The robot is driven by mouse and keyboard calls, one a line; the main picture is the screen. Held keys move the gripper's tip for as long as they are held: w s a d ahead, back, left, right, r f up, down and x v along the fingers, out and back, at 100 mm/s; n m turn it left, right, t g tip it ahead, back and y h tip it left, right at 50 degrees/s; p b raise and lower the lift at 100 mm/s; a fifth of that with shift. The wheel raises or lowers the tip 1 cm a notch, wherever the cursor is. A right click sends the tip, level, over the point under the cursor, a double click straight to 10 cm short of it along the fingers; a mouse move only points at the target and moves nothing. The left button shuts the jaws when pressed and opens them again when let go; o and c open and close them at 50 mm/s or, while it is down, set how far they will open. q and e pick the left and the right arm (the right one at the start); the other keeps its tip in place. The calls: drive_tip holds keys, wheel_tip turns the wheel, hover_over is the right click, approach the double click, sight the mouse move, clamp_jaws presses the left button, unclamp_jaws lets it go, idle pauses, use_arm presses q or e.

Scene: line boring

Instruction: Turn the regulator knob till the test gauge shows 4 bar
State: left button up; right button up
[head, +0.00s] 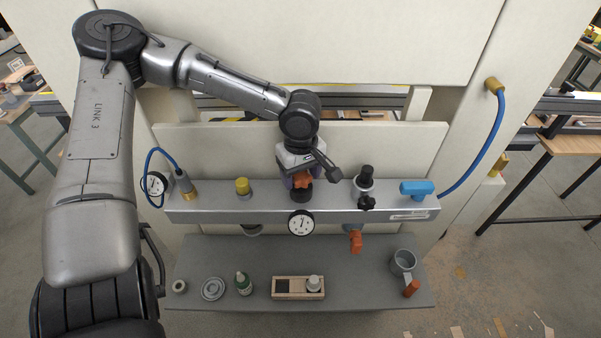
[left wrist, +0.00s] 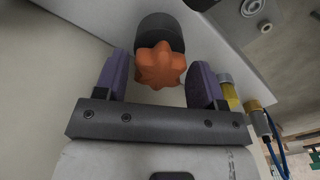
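The regulator knob is orange and lobed, on a black body, at the middle of the grey rail in the head view (head: 301,181). It also shows in the left wrist view (left wrist: 160,66). My left gripper (head: 301,172) is at the knob from above. In the left wrist view, its purple fingers (left wrist: 158,68) are apart, one on each side of the knob, with gaps showing. A round white gauge (head: 301,223) sits on the rail front below the knob. Another white gauge (head: 155,184) is at the rail's left end. Both readings are too small to tell. My right gripper is out of view.
The rail (head: 240,213) also carries a yellow cap (head: 242,187), a black valve (head: 365,180) and a blue handle (head: 417,188). Blue hoses run at both ends.

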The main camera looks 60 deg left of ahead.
sight(301, 176)
use_arm(q)
drive_tip(key=shift+o, duration=0.9)
drive_tip(key=shift+r+p, duration=0.45)
drive_tip(key=shift+r, duration=0.05)
wheel_tip(301, 176, up, 6)
drive_tip(key=p, duration=0.6)
drive_tip(key=shift+r, duration=0.1)
drive_tip(key=shift+d+f, duration=0.1)
drive_tip(key=shift+f, duration=0.1)
